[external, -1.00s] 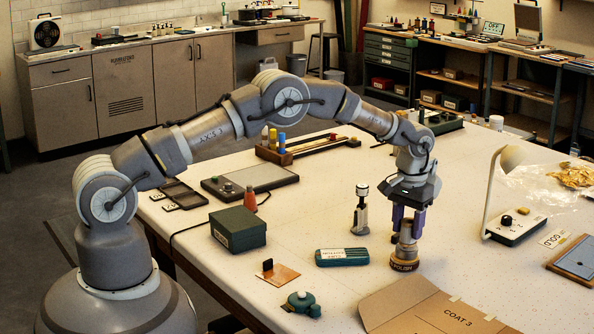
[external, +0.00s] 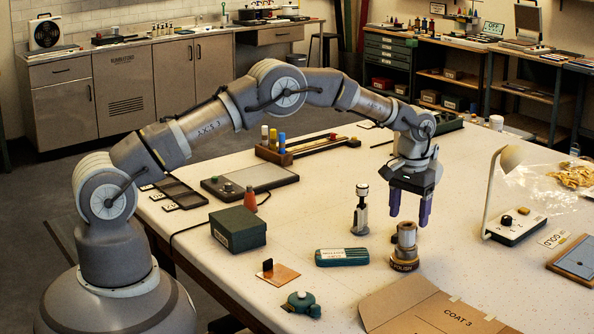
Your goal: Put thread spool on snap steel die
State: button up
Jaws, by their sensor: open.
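A small tan, spool-like piece (external: 406,234), which looks like the thread spool, stands upright at the right of the table. Below it is a greyish, metallic-looking part (external: 405,251), perhaps the snap steel die; the join between them is too small to make out. Both stand on a round brown tin marked POLISH (external: 403,265). My gripper (external: 409,218) is open just above the stack. Its two purple fingers are spread, with their tips around the height of the spool's top in the picture. Nothing is held between them.
A teal case (external: 342,257), green box (external: 238,228) and teal tape holder (external: 301,304) lie nearer the front. A cardboard folder (external: 425,308) lies in front, and a lamp (external: 491,195) stands right.

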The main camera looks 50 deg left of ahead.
notch_tip(320, 180, up, 9)
jog(key=p, duration=0.1)
notch_tip(320, 180, up, 9)
jog(key=t, duration=0.2)
send_over(406, 222)
jog(key=s+a+r+t+h, duration=0.1)
jog(key=a+r+t, duration=0.15)
jog(key=r, duration=0.65)
jog(key=s+a+r+t, duration=0.2)
jog(key=a+r, duration=0.1)
jog(key=r, duration=0.7)
jog(key=s+a+r+t, duration=0.3)
jog(key=s+r, duration=0.4)
jog(key=r, duration=0.2)
jog(key=s+a+r+m+t, duration=0.1)
jog(key=s+a+r+t, duration=0.2)
jog(key=s+r, duration=0.4)
jog(key=s+a+r+t+y, duration=0.1)
jog(key=s+a+r+t, duration=0.2)
jog(key=s+r, duration=0.4)
notch_tip(406, 222, up, 5)
jog(key=shift+f+m, duration=0.15)
jog(key=shift+m, duration=0.25)
jog(key=shift+f, duration=0.1)
